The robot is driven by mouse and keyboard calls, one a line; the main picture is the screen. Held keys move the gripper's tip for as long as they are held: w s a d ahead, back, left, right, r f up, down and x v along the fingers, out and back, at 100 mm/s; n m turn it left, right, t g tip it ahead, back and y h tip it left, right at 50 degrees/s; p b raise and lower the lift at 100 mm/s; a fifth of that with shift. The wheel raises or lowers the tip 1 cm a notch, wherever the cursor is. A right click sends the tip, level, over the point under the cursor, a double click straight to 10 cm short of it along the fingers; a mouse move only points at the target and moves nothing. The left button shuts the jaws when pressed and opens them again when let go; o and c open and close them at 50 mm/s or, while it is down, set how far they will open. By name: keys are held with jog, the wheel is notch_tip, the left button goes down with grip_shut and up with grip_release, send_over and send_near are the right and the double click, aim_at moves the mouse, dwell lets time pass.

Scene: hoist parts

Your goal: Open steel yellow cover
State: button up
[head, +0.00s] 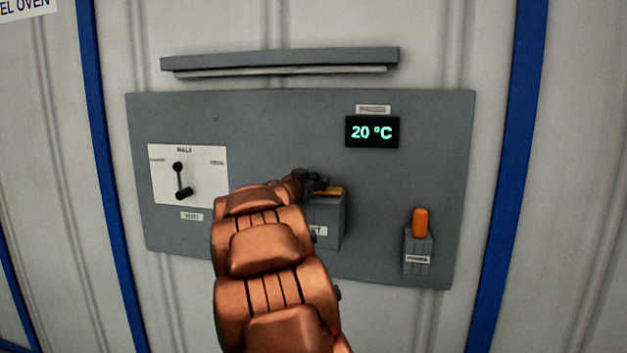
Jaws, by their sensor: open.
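The yellow cover (329,191) shows as a small strip on top of a grey box (327,220) in the middle of the grey panel. My copper arm reaches up from below and hides the left part of the box and most of the cover. My dark gripper (318,182) is at the top of the box, right over the cover. It is open, though its fingers are small and partly hidden. I cannot tell whether a finger touches the cover.
The grey panel (270,120) carries a black lever (181,180) on a white plate at left, a display (372,132) reading 20 °C at upper right, and an orange switch (421,222) at lower right. A grey ledge (280,58) juts out above the panel.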

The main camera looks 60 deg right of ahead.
jog(key=shift+c, duration=0.3)
grip_shut()
dwell(0.3)
